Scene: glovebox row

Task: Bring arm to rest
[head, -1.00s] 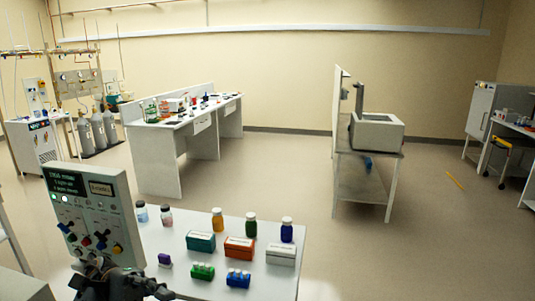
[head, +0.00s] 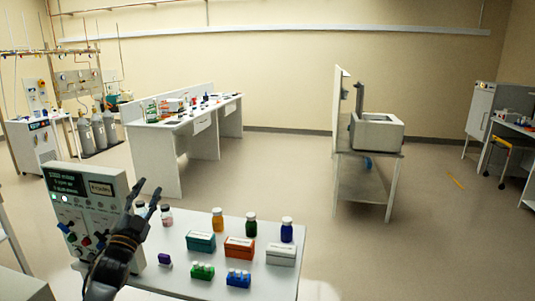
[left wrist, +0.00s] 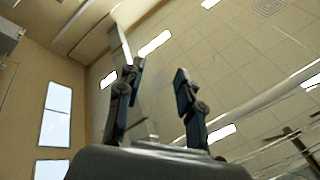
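My left gripper (head: 147,194) is raised in front of the right edge of the control panel (head: 85,205) in the head view. Its fingers point up and are spread apart with nothing between them. In the left wrist view the two fingers (left wrist: 158,80) stand apart, with ceiling and wall behind them. It hides part of the panel's edge and part of a small bottle behind it. My right gripper is in neither view.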

